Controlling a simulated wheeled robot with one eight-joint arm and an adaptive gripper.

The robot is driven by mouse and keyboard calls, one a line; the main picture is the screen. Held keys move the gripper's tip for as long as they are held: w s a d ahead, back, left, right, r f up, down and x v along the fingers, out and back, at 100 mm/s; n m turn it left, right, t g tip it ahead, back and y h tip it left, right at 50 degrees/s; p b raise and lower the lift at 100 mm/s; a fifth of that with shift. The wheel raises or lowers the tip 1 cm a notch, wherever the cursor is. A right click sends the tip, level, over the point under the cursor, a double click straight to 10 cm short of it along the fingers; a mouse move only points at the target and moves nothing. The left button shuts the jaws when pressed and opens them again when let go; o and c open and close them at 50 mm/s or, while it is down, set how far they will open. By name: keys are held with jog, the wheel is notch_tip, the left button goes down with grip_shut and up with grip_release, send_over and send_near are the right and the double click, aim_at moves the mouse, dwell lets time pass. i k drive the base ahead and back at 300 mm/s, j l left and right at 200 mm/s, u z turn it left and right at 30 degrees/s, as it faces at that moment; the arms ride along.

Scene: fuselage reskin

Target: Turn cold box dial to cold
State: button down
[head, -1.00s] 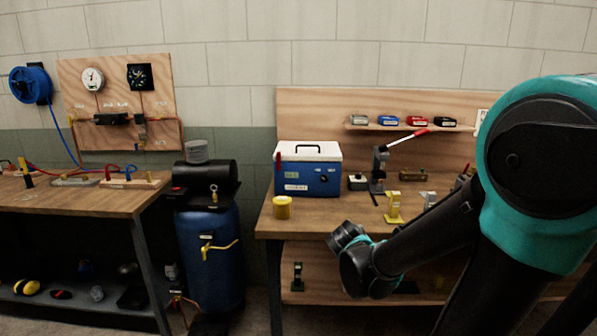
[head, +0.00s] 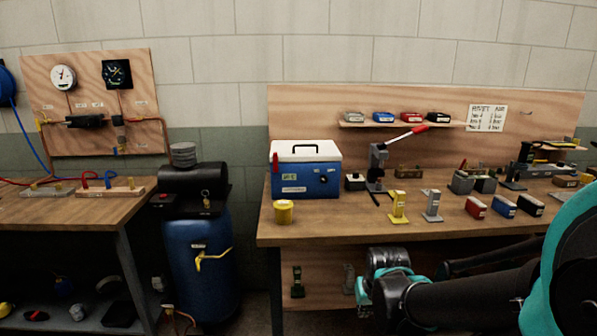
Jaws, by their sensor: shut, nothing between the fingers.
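The cold box (head: 306,182) is a blue cooler with a white lid and a dark handle, standing at the left end of the right-hand workbench. Its dial (head: 323,179) is a small dark knob on the right of the front face, with tiny markings beside it that are too small to read. A small display sits on the left of that face. My arm crosses the lower right, below and to the right of the box, well apart from it. My gripper is not visible; the arm's far end is hidden or outside the frame.
A blue tank (head: 198,255) stands between the benches.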

aim_at(323, 179)
jog(key=i+j+z, duration=0.1)
jog(key=j, duration=0.35)
jog(key=i+j+z, duration=0.1)
jog(key=j, duration=0.35)
jog(key=i+j+z, duration=0.15)
jog(key=j, duration=0.3)
jog(key=i+j+z, duration=0.1)
jog(key=j, duration=0.35)
